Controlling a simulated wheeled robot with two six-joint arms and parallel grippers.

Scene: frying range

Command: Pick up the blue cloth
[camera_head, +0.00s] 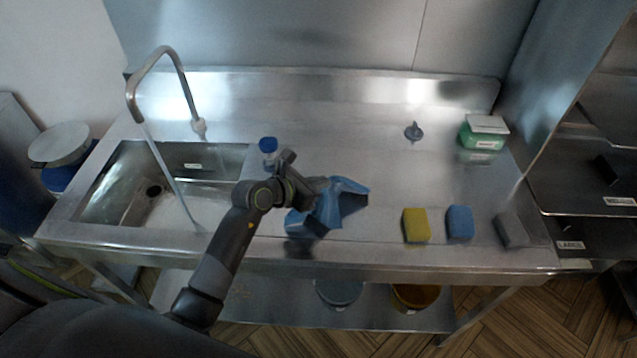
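The blue cloth (343,197) is a crumpled, folded piece near the front middle of the steel counter, just right of the sink. My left gripper (312,201) is at the cloth's left side, and its fingers overlap the cloth in the picture. Part of the cloth hangs or bunches below and in front of the gripper. The fingertips are hidden by the gripper body and the cloth, so I cannot tell whether they are closed on it. My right gripper is not in view.
A yellow sponge (416,225), a blue sponge (459,222) and a dark grey block (510,231) lie to the right. A blue-capped bottle (268,147) stands behind my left arm. The sink (210,150) with its faucet (160,52) is left. A green box (481,137) sits at the back right.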

